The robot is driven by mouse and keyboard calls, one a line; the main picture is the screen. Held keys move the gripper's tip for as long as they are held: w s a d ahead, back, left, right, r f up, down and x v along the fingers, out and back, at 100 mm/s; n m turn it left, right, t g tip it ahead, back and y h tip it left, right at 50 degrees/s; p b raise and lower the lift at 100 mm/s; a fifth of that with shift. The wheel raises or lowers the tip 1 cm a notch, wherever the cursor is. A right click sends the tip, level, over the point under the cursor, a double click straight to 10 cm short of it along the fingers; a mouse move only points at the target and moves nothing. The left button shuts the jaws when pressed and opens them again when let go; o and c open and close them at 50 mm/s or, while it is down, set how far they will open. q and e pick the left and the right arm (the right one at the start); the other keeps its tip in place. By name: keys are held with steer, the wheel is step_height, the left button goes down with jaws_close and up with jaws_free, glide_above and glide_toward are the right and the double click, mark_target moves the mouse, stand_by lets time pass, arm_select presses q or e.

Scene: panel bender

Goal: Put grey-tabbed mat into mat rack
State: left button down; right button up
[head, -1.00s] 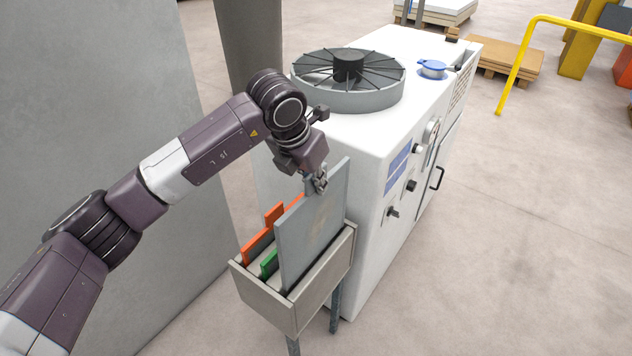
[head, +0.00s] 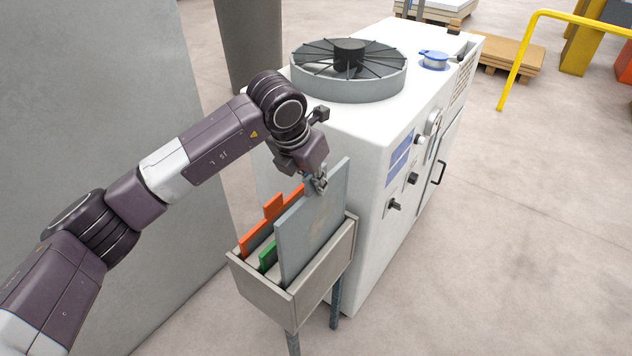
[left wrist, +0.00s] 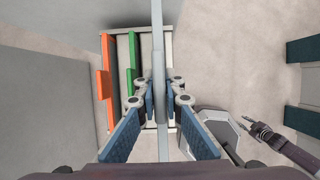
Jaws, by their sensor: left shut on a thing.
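The grey mat (head: 314,222) stands upright with its lower part inside the mat rack (head: 322,270), near the rack's right side. Whether it touches the rack floor is hidden by the rack wall. My left gripper (head: 319,184) is shut on the mat's upper edge. In the left wrist view the mat (left wrist: 158,60) is seen edge-on as a thin plate between the fingers of my left gripper (left wrist: 159,98). The mat rack (left wrist: 166,45) shows below it.
An orange mat (head: 258,238) and a green mat (head: 268,256) stand in the rack left of the grey mat. A white machine (head: 375,215) with a round fan stands close behind and right. A grey panel (head: 110,130) is at left.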

arm_select(q)
steer(key=b, duration=0.4)
glide_above(316, 231)
steer(key=w, duration=0.1)
steer(key=shift+f, duration=2.3)
steer(key=shift+f+b, duration=3.15)
steer(key=shift+f, duration=1.05)
steer(key=shift+a+f+b, duration=0.1)
steer(key=shift+f+b, duration=0.35)
steer(key=shift+b, duration=0.15)
steer(key=shift+f+b, duration=1.05)
steer(key=shift+f, duration=0.25)
